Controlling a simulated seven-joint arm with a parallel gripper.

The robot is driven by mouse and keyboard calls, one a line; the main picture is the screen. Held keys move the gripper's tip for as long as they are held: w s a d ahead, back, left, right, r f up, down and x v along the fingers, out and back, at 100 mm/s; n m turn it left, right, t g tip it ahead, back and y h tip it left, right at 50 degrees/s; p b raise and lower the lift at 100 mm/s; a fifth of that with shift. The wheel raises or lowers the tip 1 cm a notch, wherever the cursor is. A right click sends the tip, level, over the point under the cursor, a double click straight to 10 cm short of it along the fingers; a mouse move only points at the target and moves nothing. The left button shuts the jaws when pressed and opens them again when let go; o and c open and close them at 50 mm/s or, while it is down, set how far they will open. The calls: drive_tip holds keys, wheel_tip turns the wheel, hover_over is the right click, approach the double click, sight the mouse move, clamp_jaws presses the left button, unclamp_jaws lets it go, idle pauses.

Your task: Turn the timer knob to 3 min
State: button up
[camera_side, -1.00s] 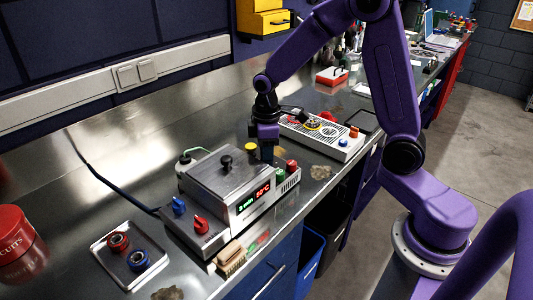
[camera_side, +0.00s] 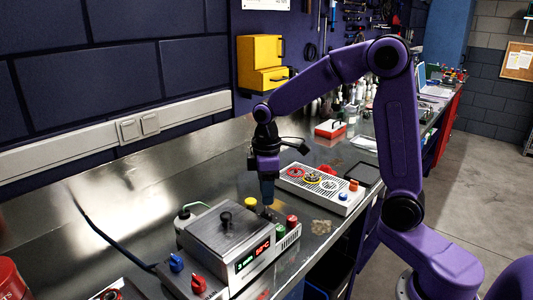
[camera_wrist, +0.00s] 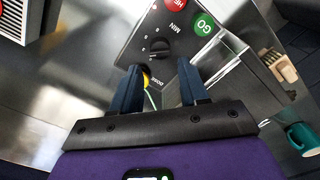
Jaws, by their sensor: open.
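The timer knob (camera_wrist: 160,48) is a black dial on a dark panel marked MIN, with small marks around it, in the wrist view. My gripper (camera_wrist: 160,84) is open, with its two blue fingers apart and the knob seen beyond the gap between them. In the side view my gripper (camera_side: 267,204) points down above the back right part of the grey device; the knob is hard to make out there. The device's display (camera_side: 252,254) shows green text that looks like 3 min, beside red digits.
A green GO button (camera_wrist: 204,24) and a red button (camera_wrist: 174,4) sit near the knob. A yellow button (camera_side: 250,202) is close to my fingers. The device's lid has a black handle (camera_side: 225,219). A white panel with buttons (camera_side: 318,190) stands behind. Bare steel bench lies left.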

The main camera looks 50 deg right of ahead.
sight(266, 210)
wheel_tip(266, 210, up, 11)
drive_tip(key=shift+r, duration=0.15)
idle(0.5)
drive_tip(key=s+a+f+n, duration=0.1)
drive_tip(key=s+f, duration=0.2)
drive_tip(key=s, duration=0.5)
drive_tip(key=s+a+f+n, duration=0.1)
drive_tip(key=s+f, duration=0.3)
drive_tip(key=s, duration=0.5)
drive_tip(key=s+a+f+n, duration=0.1)
drive_tip(key=s+f, duration=0.3)
drive_tip(key=s, duration=0.5)
drive_tip(key=shift+s, duration=0.2)
